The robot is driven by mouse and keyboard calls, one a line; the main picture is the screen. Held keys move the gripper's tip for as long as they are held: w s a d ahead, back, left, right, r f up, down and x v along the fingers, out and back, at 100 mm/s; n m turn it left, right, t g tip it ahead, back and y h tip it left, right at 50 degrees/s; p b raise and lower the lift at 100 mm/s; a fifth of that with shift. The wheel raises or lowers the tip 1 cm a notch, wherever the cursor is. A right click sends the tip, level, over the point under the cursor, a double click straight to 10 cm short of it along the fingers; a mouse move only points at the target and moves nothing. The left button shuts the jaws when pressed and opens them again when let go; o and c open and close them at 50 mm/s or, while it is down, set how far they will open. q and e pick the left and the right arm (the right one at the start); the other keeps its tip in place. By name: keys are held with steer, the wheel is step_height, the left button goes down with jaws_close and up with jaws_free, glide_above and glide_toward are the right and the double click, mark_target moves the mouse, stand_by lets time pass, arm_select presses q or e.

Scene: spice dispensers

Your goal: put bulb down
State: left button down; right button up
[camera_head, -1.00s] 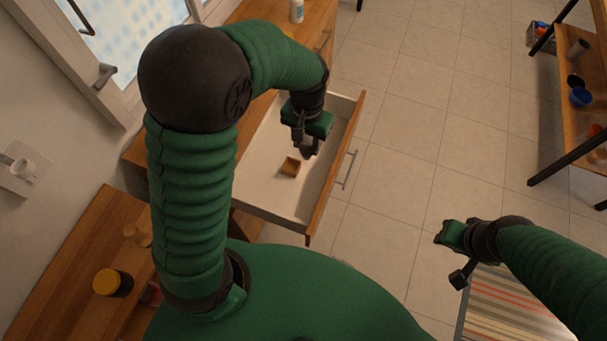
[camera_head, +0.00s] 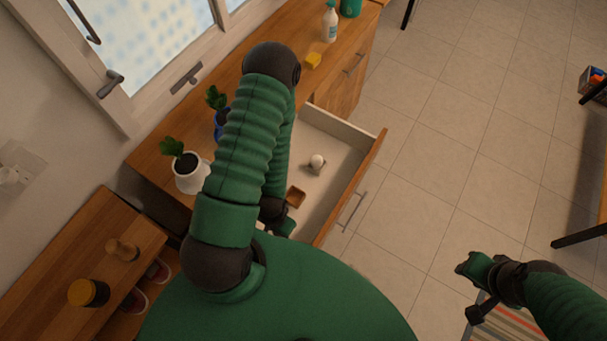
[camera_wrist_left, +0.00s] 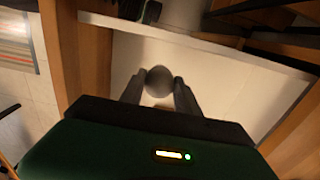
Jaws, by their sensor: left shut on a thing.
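My left gripper (camera_wrist_left: 159,85) is shut on a round grey bulb (camera_wrist_left: 158,81), seen between the fingertips in the left wrist view, with the pale drawer floor behind. In the head view my left gripper (camera_head: 278,215) is low at the near left part of the open drawer (camera_head: 345,150), partly behind my forearm, and the held bulb is hidden there. A white round, bulb-like thing (camera_head: 317,161) lies in the drawer, apart from the gripper. My right gripper (camera_head: 474,265) is at the lower right over the floor; its jaw opening is unclear.
A small brown box (camera_head: 296,196) sits in the drawer near my left gripper. A yellow-lidded jar (camera_head: 88,293) is at the lower left. The drawer's right part is clear.

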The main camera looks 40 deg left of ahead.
arm_select(q)
steer(key=w+a+f+b, duration=0.1)
steer(key=w+a+b, duration=0.1)
steer(key=w+b, duration=0.2)
steer(key=w+a+f+b, duration=0.1)
steer(key=w+f+b, duration=0.1)
steer(key=w+b, duration=0.3)
steer(key=w+a+f+b, duration=0.2)
steer(key=w+b, duration=0.3)
steer(key=b, duration=0.2)
steer(key=shift+w+a+f, duration=0.2)
steer(key=shift+w+a, duration=0.05)
steer(key=shift+a, duration=0.05)
steer(key=shift+r, duration=0.15)
steer(key=c, duration=0.9)
jaws_free()
